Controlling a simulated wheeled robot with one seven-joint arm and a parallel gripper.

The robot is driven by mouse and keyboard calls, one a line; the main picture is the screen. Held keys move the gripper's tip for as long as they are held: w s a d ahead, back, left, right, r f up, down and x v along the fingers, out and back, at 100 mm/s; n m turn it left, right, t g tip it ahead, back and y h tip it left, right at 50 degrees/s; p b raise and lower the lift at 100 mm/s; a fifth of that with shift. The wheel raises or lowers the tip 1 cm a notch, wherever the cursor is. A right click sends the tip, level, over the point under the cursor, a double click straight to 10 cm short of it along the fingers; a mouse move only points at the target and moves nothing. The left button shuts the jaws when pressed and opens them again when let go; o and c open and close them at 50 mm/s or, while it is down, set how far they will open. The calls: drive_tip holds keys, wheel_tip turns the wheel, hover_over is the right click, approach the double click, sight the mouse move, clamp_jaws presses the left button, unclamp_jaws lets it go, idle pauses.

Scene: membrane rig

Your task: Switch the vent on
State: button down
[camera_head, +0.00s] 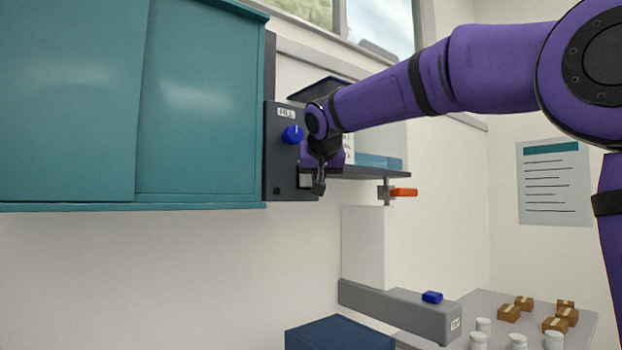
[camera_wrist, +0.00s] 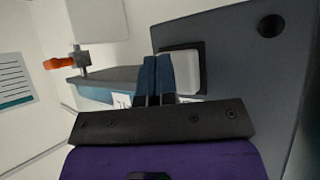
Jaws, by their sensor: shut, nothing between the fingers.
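A dark panel (camera_head: 279,165) is fixed to the wall beside the teal cabinet. It bears a blue knob (camera_head: 292,134) under a label that seems to read FILL, and a pale rocker-like switch (camera_head: 305,181) lower down. In the wrist view the pale switch (camera_wrist: 187,72) sits in a black frame on the panel (camera_wrist: 250,75). No vent label is legible. My gripper (camera_head: 319,188) is in front of the panel's lower right part. In the wrist view its shut, empty fingertips (camera_wrist: 157,62) overlap the switch's left side; whether they touch it I cannot tell.
The teal cabinet (camera_head: 200,110) fills the upper left. A shelf (camera_head: 375,172) is right of the panel, with an orange-handled valve (camera_head: 404,192) beneath it. Below are a grey unit with a blue button (camera_head: 432,297), a blue box (camera_head: 338,335) and a table with small cartons (camera_head: 509,313) and white jars.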

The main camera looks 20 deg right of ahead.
drive_tip(key=shift+w+a, duration=0.15)
drive_tip(key=shift+w, duration=0.2)
drive_tip(key=shift+s, duration=0.15)
drive_tip(key=shift+s+d, duration=0.2)
drive_tip(key=shift+s, duration=0.15)
idle(0.3)
drive_tip(key=shift+s+d, duration=0.4)
drive_tip(key=shift+s, duration=0.5)
drive_tip(key=shift+s+d, duration=0.35)
drive_tip(key=shift+s, duration=0.55)
drive_tip(key=shift+s+d, duration=0.4)
drive_tip(key=shift+s, duration=0.5)
